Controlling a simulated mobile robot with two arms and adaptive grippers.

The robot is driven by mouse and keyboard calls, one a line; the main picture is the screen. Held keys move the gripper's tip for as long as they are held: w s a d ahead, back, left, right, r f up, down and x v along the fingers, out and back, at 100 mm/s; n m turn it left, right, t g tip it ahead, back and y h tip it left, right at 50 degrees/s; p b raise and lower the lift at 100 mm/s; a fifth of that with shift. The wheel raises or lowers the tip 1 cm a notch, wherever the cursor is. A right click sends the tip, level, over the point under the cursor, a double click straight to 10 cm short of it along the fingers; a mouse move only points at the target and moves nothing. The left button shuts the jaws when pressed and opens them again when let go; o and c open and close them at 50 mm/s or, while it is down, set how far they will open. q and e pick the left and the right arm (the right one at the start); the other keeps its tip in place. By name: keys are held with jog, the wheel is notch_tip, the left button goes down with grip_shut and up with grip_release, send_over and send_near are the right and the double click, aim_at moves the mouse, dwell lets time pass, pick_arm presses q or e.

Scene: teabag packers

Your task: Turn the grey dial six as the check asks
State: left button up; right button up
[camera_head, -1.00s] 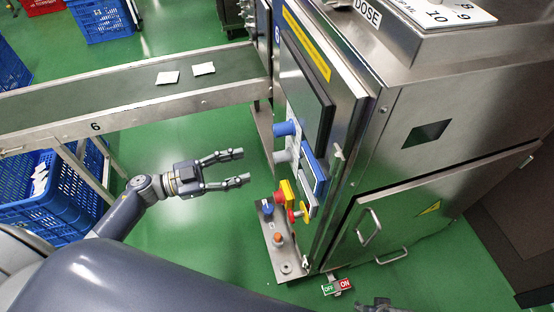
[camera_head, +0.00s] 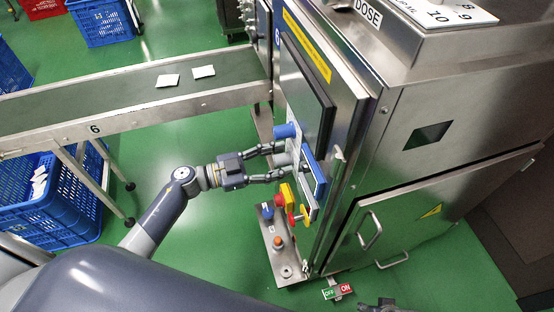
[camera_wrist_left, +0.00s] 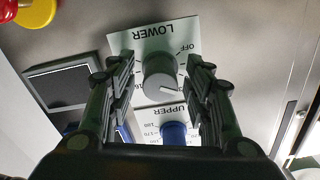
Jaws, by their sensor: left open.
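The grey dial (camera_wrist_left: 160,73) sits on a white plate marked LOWER, with OFF and numbers around it, in the left wrist view. A white line on its face points towards the lower right of that picture. In the head view the grey dial (camera_head: 282,159) sits on the machine's front, partly hidden by my fingers. My left gripper (camera_head: 284,160) is open, with one finger on each side of the dial. In the left wrist view my left gripper (camera_wrist_left: 165,75) shows gaps between fingers and dial. A dark part at the head view's bottom edge may be my right gripper (camera_head: 382,307).
A blue dial (camera_head: 284,131) marked UPPER is beside the grey one. A yellow-and-red switch (camera_head: 287,193) and a red knob (camera_head: 292,217) are close by. The conveyor (camera_head: 120,95), marked 6, runs to the machine with two teabags on it. Blue crates stand on the green floor.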

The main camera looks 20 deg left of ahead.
pick_arm(q)
jog(key=c, duration=1.1)
